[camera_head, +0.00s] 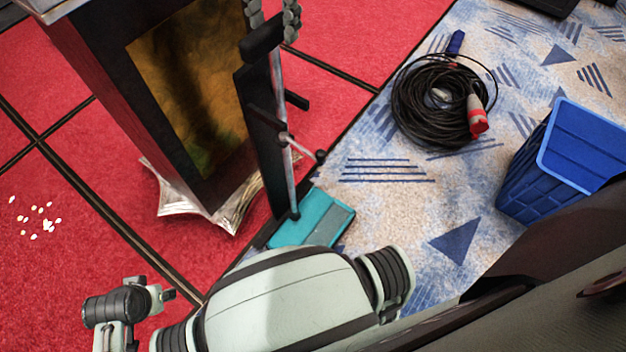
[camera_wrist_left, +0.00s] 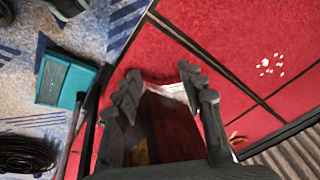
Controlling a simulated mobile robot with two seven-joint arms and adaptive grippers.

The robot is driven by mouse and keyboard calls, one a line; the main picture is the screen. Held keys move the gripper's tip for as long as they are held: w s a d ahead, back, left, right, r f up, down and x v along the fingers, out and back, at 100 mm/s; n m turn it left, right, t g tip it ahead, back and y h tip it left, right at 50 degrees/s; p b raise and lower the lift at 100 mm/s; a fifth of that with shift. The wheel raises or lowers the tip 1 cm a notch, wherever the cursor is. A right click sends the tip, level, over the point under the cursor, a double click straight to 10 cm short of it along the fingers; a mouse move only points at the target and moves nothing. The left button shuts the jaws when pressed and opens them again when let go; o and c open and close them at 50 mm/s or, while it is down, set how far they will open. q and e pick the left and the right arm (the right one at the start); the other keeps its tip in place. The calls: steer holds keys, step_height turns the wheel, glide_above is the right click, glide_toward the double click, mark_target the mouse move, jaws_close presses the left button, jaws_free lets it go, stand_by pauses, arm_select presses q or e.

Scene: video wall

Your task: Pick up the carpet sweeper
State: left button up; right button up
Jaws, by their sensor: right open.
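The carpet sweeper's teal head (camera_head: 318,222) rests on the floor where red and blue-grey carpet meet, beside a dark stand. Its thin grey handle rises from the head toward the top of the head view. The teal head also shows at the left of the left wrist view (camera_wrist_left: 65,80).
The dark stand (camera_head: 100,85) with a gold panel stands left of the sweeper on a silver base. A coiled black cable (camera_head: 420,105) and a blue bin (camera_head: 530,175) are to the right. Small white bits (camera_head: 45,222) lie on open red carpet.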

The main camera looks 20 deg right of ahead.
mark_target(273, 52)
steer(key=f, duration=0.3)
steer(key=f+p, duration=0.1)
steer(key=f, duration=0.1)
steer(key=shift+s+a+f, duration=0.2)
steer(key=shift+a+f, duration=0.15)
arm_select(q)
steer(key=f, duration=0.2)
steer(key=shift+s+a+f, duration=0.15)
steer(key=shift+s+f, duration=0.1)
steer(key=shift+f, duration=0.1)
arm_select(e)
steer(key=shift+f, duration=0.5)
jaws_close()
steer(key=shift+w+r, duration=0.1)
steer(key=shift+r, duration=0.1)
